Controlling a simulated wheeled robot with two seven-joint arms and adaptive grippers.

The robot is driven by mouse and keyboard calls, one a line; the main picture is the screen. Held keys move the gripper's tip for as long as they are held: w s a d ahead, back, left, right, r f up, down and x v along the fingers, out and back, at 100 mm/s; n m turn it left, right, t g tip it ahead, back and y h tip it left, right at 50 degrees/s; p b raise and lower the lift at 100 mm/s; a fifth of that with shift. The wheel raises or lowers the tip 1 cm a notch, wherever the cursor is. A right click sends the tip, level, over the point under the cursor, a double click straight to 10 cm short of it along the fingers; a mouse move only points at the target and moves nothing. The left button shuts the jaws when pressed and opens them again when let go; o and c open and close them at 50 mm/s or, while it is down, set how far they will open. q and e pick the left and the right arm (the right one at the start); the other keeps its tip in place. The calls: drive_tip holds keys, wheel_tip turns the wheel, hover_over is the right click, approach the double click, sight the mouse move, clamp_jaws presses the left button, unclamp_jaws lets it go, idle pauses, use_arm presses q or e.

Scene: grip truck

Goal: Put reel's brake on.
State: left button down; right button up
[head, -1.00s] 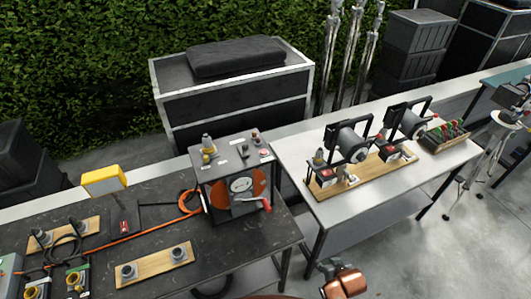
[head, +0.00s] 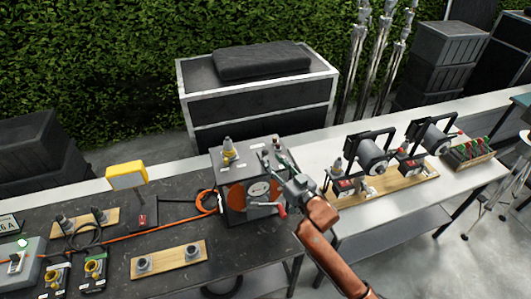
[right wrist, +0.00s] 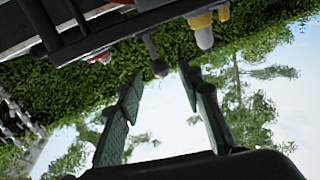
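The reel (head: 232,195) is a dark box with an orange drum, a red-tipped crank and several fittings on its top panel, standing on the black table. My right gripper (head: 284,160) is at the right end of the reel's top. In the right wrist view its two green-padded fingers are open. A grey lever with a round knob (right wrist: 159,68) shows between or just beyond the fingertips; I cannot tell whether they touch it. A yellow and white fitting (right wrist: 204,34) is beside it. My left gripper is not in view.
An orange cable runs left from the reel across the black table (head: 125,215). A yellow lamp (head: 126,177) stands to the left. The white table (head: 440,195) at right bears a board with two dark drum-like devices (head: 373,155). A large case (head: 258,95) stands behind.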

sight(265, 151)
drive_tip(key=x, duration=0.5)
drive_tip(key=shift+w+a+p, duration=0.25)
drive_tip(key=shift+w+p, duration=0.05)
drive_tip(key=shift+c, duration=0.3)
clamp_jaws()
